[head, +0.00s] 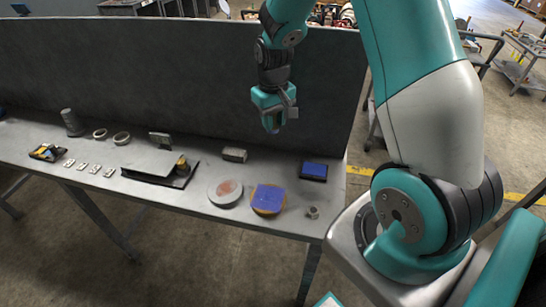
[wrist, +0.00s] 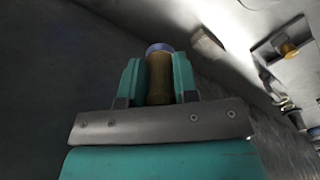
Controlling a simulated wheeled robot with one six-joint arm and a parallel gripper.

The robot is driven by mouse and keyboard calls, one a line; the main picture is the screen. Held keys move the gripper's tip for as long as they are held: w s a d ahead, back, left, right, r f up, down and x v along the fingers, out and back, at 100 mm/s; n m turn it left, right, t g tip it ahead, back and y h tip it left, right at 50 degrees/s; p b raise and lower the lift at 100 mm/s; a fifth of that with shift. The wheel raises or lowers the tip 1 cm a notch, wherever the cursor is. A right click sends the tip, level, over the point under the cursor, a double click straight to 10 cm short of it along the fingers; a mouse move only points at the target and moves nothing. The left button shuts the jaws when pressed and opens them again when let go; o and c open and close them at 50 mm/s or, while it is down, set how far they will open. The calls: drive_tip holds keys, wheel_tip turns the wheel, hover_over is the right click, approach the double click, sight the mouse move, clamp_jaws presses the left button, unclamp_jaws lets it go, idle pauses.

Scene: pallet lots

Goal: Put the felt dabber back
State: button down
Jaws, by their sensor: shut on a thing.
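My gripper (head: 272,108) hangs above the back of the grey table, in front of the dark upright panel. Its jaws are shut on the felt dabber, a brown cylinder (wrist: 160,78) with a blue-violet end, seen between the two teal fingers in the wrist view. In the head view only a small part of the dabber (head: 271,123) shows below the fingers. It is clear of the table. A dark stand (head: 150,177) with a brass-coloured cylinder (head: 182,164) sits left of my gripper; the cylinder also shows in the wrist view (wrist: 288,49).
A blue pad (head: 314,170), a round dish (head: 225,191), a blue square on a yellow disc (head: 268,199) and a small metal part (head: 312,213) occupy the table's right end. A grey block (head: 234,155) lies behind. Rings and several small plates lie left.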

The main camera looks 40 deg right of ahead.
sight(274, 165)
wheel_tip(274, 165, down, 13)
drive_tip(key=shift+r+p, duration=0.1)
drive_tip(key=shift+p, duration=0.45)
drive_tip(key=c, duration=0.9)
unclamp_jaws()
drive_tip(key=shift+f, duration=0.2)
